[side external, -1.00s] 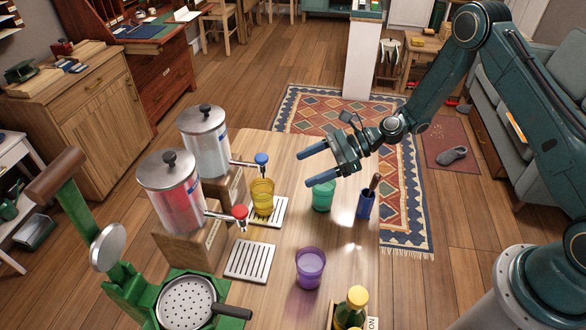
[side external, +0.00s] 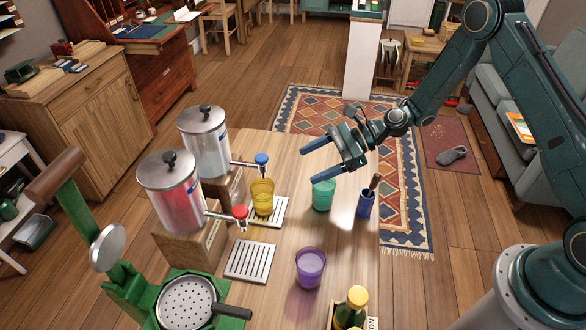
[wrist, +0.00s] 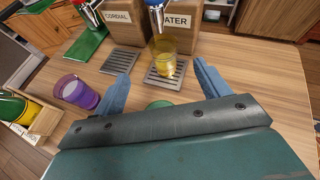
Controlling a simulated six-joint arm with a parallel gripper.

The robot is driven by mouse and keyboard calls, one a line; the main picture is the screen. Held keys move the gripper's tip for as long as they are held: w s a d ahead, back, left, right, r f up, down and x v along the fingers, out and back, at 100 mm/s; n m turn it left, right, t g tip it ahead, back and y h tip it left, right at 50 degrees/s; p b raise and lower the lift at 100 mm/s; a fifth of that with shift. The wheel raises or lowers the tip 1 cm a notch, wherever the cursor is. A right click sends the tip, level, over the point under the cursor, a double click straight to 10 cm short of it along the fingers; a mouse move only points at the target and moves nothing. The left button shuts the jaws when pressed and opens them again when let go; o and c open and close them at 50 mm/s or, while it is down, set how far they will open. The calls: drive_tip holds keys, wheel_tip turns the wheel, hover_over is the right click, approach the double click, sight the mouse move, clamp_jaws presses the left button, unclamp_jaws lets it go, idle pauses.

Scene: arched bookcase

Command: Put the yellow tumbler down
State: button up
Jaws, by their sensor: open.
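The yellow tumbler (side external: 262,196) stands upright on the far drip tray (side external: 279,213), under the blue-tapped dispenser. In the wrist view the yellow tumbler (wrist: 164,56) sits on the tray beneath the tap, beyond my fingertips. My gripper (side external: 308,164) is open and empty, to the right of the yellow tumbler and apart from it. In the wrist view my gripper (wrist: 160,72) shows its two blue fingers spread, with nothing between them.
A green tumbler (side external: 322,194) stands just below my gripper, beside a blue holder (side external: 366,204). A purple tumbler (side external: 310,268) stands nearer the front. A red-tapped dispenser (side external: 172,190) and an empty drip tray (side external: 248,261) are at left. Bottles (side external: 355,306) stand at the front edge.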

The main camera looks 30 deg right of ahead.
drive_tip(key=s+d+r+n+g+h, duration=0.1)
drive_tip(key=s+d+r+n+h, duration=0.15)
drive_tip(key=s+r+n, duration=0.4)
drive_tip(key=s+d+r+n+h, duration=0.1)
drive_tip(key=s+r+n+h, duration=0.3)
drive_tip(key=r+n, duration=0.5)
drive_tip(key=s+d+r+n+h, duration=0.2)
drive_tip(key=s+d+r+n, duration=0.1)
drive_tip(key=s, duration=0.7)
drive_tip(key=s+d+r+n+t+h, duration=0.1)
drive_tip(key=s+d+r+n+h, duration=0.2)
drive_tip(key=s, duration=0.7)
wheel_tip(320, 180, up, 3)
drive_tip(key=d, duration=0.2)
drive_tip(key=shift+d+t+h, duration=0.3)
drive_tip(key=shift+h, duration=0.05)
drive_tip(key=shift+r, duration=0.1)
